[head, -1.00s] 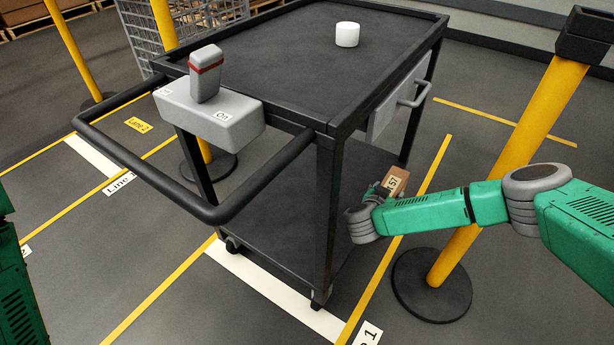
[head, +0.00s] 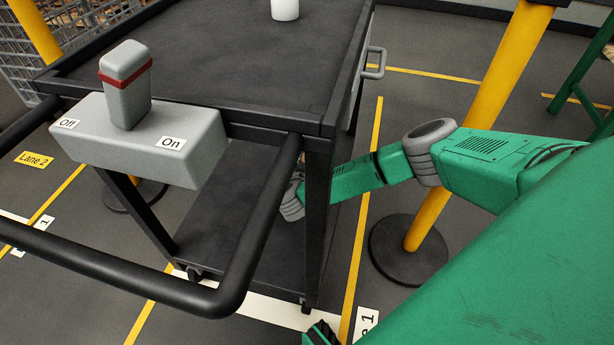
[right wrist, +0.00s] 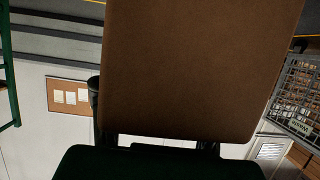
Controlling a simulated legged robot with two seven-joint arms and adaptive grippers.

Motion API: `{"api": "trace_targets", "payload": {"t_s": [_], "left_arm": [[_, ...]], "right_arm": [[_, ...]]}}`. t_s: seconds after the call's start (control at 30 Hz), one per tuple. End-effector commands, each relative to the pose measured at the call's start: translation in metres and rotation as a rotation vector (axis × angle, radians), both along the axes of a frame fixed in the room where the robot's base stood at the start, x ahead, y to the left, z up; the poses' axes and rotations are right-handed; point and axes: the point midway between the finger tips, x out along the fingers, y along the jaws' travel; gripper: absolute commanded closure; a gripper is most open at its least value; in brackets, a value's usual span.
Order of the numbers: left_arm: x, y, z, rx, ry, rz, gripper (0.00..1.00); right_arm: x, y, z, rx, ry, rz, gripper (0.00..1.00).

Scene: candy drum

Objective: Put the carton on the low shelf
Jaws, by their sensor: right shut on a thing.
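The carton (right wrist: 195,70) is a plain brown box that fills much of the right wrist view. My right gripper (right wrist: 155,142) is shut on it. In the head view my right arm reaches in from the right, and its grey wrist (head: 292,198) is behind the cart's near right post, above the low shelf (head: 212,215). The carton and fingers are hidden there by the post and cart top. The low shelf is dark, and its visible part is bare. I cannot tell whether the carton touches it. My left gripper is in neither view.
The black cart's post (head: 318,215) stands close beside my right forearm. A white cylinder (head: 285,8) stands on the top. A yellow post (head: 480,120) stands right, behind my arm.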

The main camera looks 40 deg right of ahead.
Motion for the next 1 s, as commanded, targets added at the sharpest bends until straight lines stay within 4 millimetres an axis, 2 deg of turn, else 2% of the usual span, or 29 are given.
{"api": "trace_targets", "payload": {"t_s": [0.1, 0.2, 0.4, 0.43, 0.5, 0.83, 1.0], "left_arm": [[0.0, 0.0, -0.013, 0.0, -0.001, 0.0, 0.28], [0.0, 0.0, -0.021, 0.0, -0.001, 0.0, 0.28], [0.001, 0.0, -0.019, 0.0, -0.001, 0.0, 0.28], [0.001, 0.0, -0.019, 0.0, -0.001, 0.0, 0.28], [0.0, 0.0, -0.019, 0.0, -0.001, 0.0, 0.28], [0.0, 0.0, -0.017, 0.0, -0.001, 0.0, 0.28], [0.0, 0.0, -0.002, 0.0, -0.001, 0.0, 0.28]], "right_arm": [[-0.001, -0.001, -0.022, 0.001, 0.002, -0.002, 1.0], [-0.001, -0.002, -0.035, 0.001, 0.003, -0.001, 1.0], [0.0, -0.002, -0.033, 0.001, 0.002, 0.0, 1.0], [-0.001, -0.001, -0.034, 0.002, 0.004, 0.001, 0.46], [-0.001, -0.001, -0.034, 0.002, 0.004, 0.0, 0.28], [-0.002, 0.001, -0.032, 0.002, 0.003, 0.0, 0.28], [-0.015, 0.015, -0.021, 0.002, 0.003, 0.003, 0.28]]}}
